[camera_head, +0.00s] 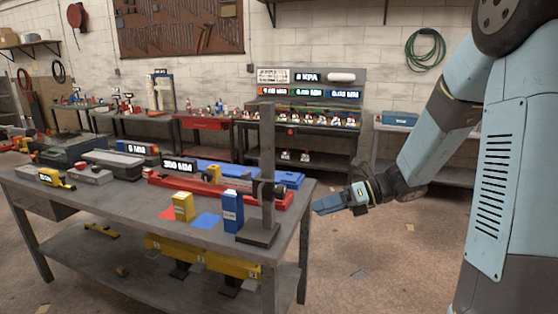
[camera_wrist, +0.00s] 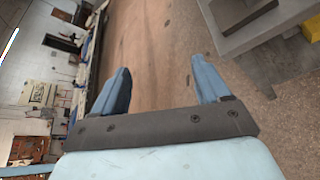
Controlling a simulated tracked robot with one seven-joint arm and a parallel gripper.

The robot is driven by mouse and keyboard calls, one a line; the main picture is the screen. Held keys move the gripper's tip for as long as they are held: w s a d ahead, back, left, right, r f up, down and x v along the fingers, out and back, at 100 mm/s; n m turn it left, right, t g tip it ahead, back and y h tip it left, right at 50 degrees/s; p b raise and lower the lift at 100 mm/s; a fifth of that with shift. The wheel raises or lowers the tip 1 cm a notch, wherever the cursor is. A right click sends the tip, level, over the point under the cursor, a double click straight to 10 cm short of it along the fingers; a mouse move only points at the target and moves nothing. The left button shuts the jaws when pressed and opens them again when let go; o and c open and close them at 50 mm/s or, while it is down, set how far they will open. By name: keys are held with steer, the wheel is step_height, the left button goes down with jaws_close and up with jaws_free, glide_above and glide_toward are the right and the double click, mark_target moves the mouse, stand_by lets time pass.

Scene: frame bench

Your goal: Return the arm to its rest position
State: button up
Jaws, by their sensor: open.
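My gripper (camera_head: 328,206) is at the end of my light blue arm, just off the right end of the grey workbench (camera_head: 110,203) in the head view. It points left toward the bench and touches nothing that I can see. In the wrist view my gripper (camera_wrist: 160,85) shows two blue fingers set wide apart with only floor between them. It is open and empty. The arm reaches down and left from the shoulder at the right of the head view.
A grey post (camera_head: 268,165) on a flat base stands at the bench's right end, near my gripper. A blue block (camera_head: 232,212) and a yellow block (camera_head: 183,207) stand beside it. Floor (camera_head: 375,265) below my arm is mostly clear. Another bench (camera_head: 440,172) stands behind.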

steer(key=s+d+r+n+t+h, duration=0.1)
steer(key=s+d+r+n+h, duration=0.2)
steer(key=s+n, duration=0.3)
steer(key=s+d+r+n+t+h, duration=0.2)
steer(key=s+d+r+n+h, duration=0.2)
steer(key=n, duration=0.8)
steer(key=s+d+r+n+t+h, duration=0.1)
steer(key=s+d+r+n+h, duration=0.2)
steer(key=s+n+h, duration=0.3)
steer(key=shift+s+d+r+n+t+h, duration=0.3)
steer(key=shift+s+d+r+n+h, duration=0.15)
steer(key=shift+s+n, duration=1.35)
steer(key=shift+s+m, duration=0.25)
steer(key=shift+m, duration=0.05)
